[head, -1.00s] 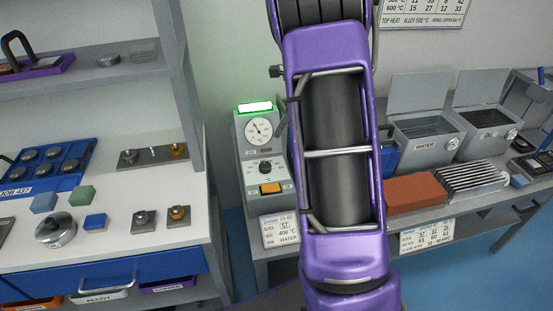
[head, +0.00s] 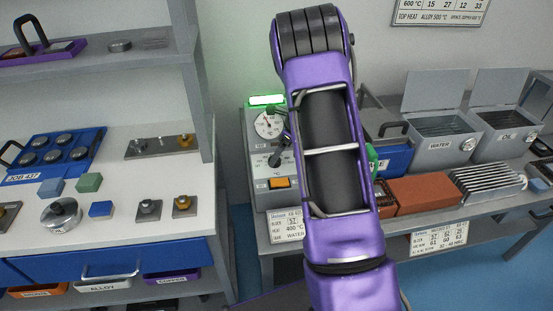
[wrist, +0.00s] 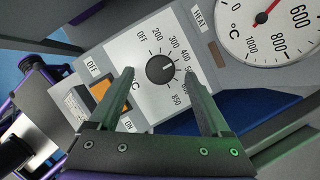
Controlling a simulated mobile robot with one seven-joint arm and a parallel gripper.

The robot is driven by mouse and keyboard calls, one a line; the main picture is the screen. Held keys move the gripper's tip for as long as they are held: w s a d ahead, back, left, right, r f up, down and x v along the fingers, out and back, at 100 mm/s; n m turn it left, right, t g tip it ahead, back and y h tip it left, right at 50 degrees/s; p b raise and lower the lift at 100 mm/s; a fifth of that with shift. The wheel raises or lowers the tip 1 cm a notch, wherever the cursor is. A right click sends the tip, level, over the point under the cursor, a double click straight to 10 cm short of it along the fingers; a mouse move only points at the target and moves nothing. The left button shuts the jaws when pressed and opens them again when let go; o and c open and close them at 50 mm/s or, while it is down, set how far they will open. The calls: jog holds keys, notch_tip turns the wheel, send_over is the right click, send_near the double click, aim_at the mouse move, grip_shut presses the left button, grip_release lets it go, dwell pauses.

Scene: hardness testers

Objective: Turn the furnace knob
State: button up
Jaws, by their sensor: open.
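The furnace knob (wrist: 160,68) is a round black dial on a light panel marked OFF and 200 to 850. Its white mark points to the right in the wrist view, around the 400 to 500 labels. My gripper (wrist: 160,74) is open, its two dark fingers on either side of the knob; I cannot tell whether they touch it. An orange switch (wrist: 100,89) sits beside the knob panel.
A card (head: 286,225) below the furnace reads 400 °C and water. WATER (head: 438,146) and OIL (head: 503,136) tanks, a red-brown brick (head: 423,193) and a metal rack (head: 487,180) stand to the right. A white bench (head: 110,222) with samples is at left.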

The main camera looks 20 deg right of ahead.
jog(key=shift+x, duration=1.15)
grip_shut()
